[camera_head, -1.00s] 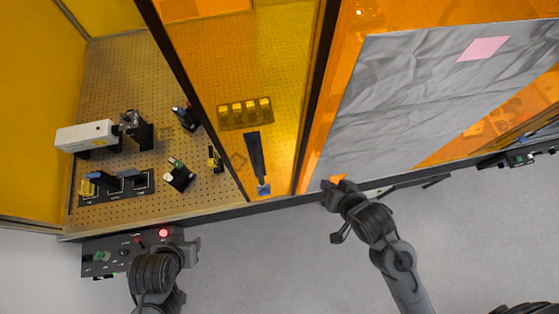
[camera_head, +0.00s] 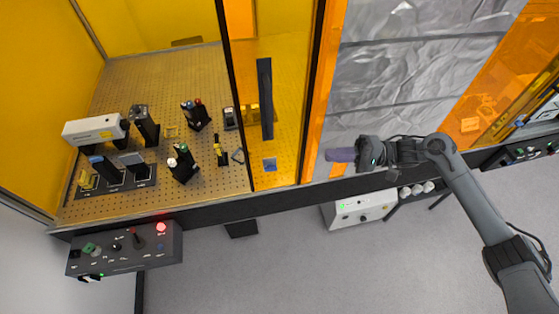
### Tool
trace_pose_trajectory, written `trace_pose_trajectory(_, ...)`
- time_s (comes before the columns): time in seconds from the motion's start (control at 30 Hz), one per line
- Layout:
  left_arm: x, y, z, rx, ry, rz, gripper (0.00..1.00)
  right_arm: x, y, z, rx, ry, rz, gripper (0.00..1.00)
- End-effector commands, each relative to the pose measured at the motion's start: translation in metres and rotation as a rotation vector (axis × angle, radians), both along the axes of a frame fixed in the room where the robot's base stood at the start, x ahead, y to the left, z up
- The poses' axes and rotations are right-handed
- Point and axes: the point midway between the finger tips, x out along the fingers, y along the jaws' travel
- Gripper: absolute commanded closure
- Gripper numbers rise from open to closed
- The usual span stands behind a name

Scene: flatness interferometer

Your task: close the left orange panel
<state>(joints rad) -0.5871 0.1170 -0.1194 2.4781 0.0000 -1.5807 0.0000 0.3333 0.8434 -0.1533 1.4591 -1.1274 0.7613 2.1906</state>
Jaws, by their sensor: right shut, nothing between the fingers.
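The left orange panel (camera_head: 291,75) is a see-through amber sheet in a dark frame, with a long black handle (camera_head: 265,98). It stands partly open, and the enclosure is uncovered to its left. My right gripper (camera_head: 338,155) is shut and empty. In the picture it lies right of the panel's right frame edge, over the lower edge of the grey-covered panel. I cannot tell whether it touches anything. My left gripper is not in view.
Optics mounts and a white laser box (camera_head: 94,130) stand on the perforated breadboard (camera_head: 160,75) in the opening. A control box (camera_head: 125,248) with a red light is at the lower left. A grey crumpled sheet (camera_head: 410,70) covers the panel right. A white unit (camera_head: 358,210) sits below.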

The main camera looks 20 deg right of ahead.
Motion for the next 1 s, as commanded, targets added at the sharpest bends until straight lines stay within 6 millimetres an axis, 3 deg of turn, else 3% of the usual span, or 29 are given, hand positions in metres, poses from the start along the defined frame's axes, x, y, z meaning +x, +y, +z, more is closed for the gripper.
trace_pose_trajectory(0.03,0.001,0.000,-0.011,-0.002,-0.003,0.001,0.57,0.010,-0.010,0.011,-0.024,-0.043,-0.011,1.00)
trace_pose_trajectory(0.2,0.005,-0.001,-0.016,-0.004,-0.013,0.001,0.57,0.024,-0.020,0.044,-0.052,-0.124,-0.022,1.00)
trace_pose_trajectory(0.37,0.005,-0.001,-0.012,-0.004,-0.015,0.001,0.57,0.030,-0.012,0.054,-0.051,-0.144,-0.022,1.00)
trace_pose_trajectory(1.0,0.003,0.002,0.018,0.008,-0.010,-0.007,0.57,0.063,0.088,0.055,-0.049,-0.144,-0.021,1.00)
